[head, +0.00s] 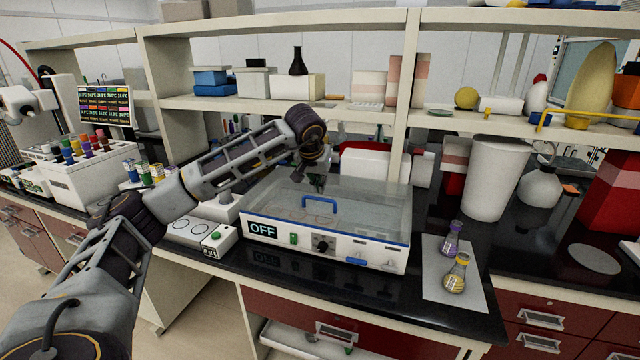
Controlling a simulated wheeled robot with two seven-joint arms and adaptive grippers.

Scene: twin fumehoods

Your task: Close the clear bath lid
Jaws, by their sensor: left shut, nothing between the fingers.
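The bath (375,251) is a white box on the black bench with a blue front rim, an "OFF" display and a dark knob. Its clear lid (375,205) has a blue handle (320,203). The lid appears to lie nearly flat over the bath; whether it is fully seated is hard to tell through the clear panel. My left gripper (318,184) points down over the lid, just behind the handle in the picture. It is shut and empty; I cannot tell whether it touches the lid. My right gripper is not in view.
Two small flasks (454,272) stand on a pale mat right of the bath. A white control box (200,236) sits at its left. A shelf (360,111) with boxes runs behind and above. A large white container (493,180) stands farther right.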

